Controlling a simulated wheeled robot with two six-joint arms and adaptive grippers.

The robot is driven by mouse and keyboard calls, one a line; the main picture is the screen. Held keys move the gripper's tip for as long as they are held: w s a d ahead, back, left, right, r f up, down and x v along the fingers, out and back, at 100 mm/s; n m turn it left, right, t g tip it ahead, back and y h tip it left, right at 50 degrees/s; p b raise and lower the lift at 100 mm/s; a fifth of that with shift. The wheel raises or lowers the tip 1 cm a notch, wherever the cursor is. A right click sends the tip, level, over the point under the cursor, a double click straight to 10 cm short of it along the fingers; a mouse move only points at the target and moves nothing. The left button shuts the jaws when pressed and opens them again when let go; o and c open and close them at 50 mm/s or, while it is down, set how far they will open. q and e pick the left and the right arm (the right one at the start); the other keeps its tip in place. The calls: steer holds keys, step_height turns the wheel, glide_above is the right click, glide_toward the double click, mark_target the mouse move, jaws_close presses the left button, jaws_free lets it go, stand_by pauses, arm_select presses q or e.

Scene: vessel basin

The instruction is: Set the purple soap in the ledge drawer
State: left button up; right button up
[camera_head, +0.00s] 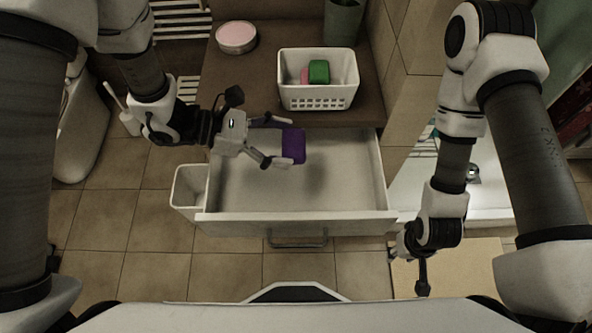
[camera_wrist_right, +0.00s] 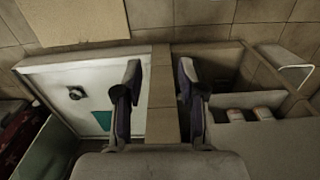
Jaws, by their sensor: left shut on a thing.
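The purple soap (camera_head: 293,146) is a small block held between the fingers of my left gripper (camera_head: 279,140). It is over the open ledge drawer (camera_head: 345,172), above the drawer's bare floor, with a dark shadow below it. My left gripper is shut on the soap. My right gripper (camera_head: 408,262) hangs low at the right, beyond the drawer's front right corner. In the right wrist view its two fingers (camera_wrist_right: 158,95) are apart with nothing between them.
A white basket (camera_head: 318,98) with a green and a pink block stands on the brown ledge (camera_head: 262,80). A pink-topped round tin (camera_head: 236,37) and a green container (camera_head: 343,20) stand behind. A white bin (camera_head: 188,190) is left of the drawer. A shower tray (camera_wrist_right: 85,90) lies right.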

arm_select(q)
step_height(320, 180, down, 5)
steer(key=b, duration=0.3)
glide_above(286, 188)
step_height(286, 188, down, 10)
steer(key=shift+w+r, duration=0.1)
steer(key=shift+r, duration=0.15)
arm_select(e)
steer(key=f, duration=0.4)
steer(key=shift+w+d+f, duration=0.15)
steer(key=shift+w+f, duration=0.05)
steer(key=shift+f, duration=0.05)
arm_select(q)
steer(key=shift+f+b, duration=0.35)
steer(key=shift+f, duration=0.25)
arm_select(e)
steer(key=shift+f, duration=0.4)
arm_select(q)
steer(key=o, duration=1.1)
steer(key=shift+o, duration=0.2)
